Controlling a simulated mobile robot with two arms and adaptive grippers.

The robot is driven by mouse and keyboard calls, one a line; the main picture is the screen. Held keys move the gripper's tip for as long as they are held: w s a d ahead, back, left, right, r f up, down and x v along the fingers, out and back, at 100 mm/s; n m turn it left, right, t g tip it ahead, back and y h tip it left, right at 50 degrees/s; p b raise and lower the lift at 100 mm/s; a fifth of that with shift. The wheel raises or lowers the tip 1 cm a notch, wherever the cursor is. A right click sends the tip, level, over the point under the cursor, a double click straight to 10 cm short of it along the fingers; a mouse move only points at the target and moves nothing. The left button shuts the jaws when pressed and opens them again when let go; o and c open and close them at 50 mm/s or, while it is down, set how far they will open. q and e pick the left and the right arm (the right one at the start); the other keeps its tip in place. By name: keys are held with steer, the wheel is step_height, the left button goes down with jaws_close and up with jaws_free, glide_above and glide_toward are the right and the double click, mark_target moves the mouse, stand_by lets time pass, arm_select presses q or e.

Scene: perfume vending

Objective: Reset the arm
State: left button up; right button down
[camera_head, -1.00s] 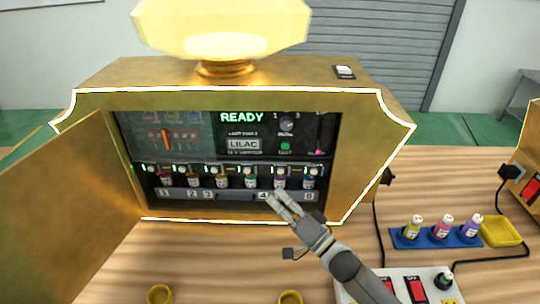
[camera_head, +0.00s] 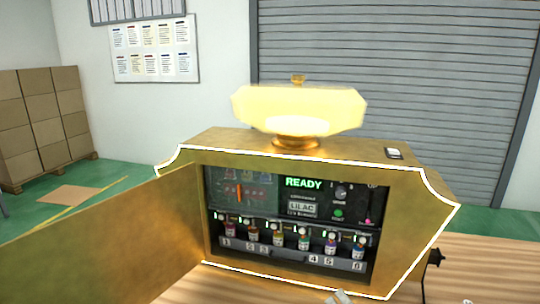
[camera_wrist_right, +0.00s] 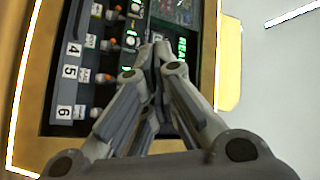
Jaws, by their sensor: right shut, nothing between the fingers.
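My right gripper (camera_wrist_right: 157,55) is shut and empty in the right wrist view, its fingertips together in front of the open perfume machine. In the head view only a small part of my right gripper (camera_head: 341,297) shows at the bottom edge, below the machine's front. The golden vending machine (camera_head: 420,220) stands on the wooden table with its door (camera_head: 110,245) swung open to the left. Its lit panel (camera_head: 303,183) reads READY, with LILAC below. A row of small bottles (camera_head: 304,239) stands in numbered slots inside. My left gripper is not in view.
A glowing yellow bottle-shaped top (camera_head: 300,108) sits on the machine. The wooden table (camera_head: 480,260) shows free room to the right. Cardboard boxes (camera_head: 40,125) are stacked far left, before the wall.

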steer(key=s+d+f+g+h, duration=0.1)
steer(key=s+f+g+h, duration=0.1)
steer(key=s+f+h, duration=0.1)
steer(key=s+d+f+n+g+h, duration=0.1)
steer(key=s+f+g+h, duration=0.1)
steer(key=s+f+h, duration=0.1)
steer(key=s+d+f+n+g+h, duration=0.1)
steer(key=s+d+f+g+h, duration=0.1)
steer(key=s+f, duration=0.3)
steer(key=shift+s+f+g+h, duration=0.1)
steer(key=shift+s+g+h, duration=0.4)
steer(key=shift+s, duration=0.2)
steer(key=s+f+n+g, duration=0.2)
steer(key=s+n+g, duration=0.45)
steer(key=s, duration=1.15)
step_height(320, 180, down, 26)
steer(key=s+f+g, duration=0.1)
steer(key=s+g, duration=0.1)
steer(key=g, duration=0.1)
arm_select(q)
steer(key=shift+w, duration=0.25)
arm_select(e)
steer(key=s+d+f, duration=0.3)
steer(key=s+f, duration=1.3)
steer(key=shift+s+g+h, duration=0.3)
steer(key=shift+s+g, duration=0.05)
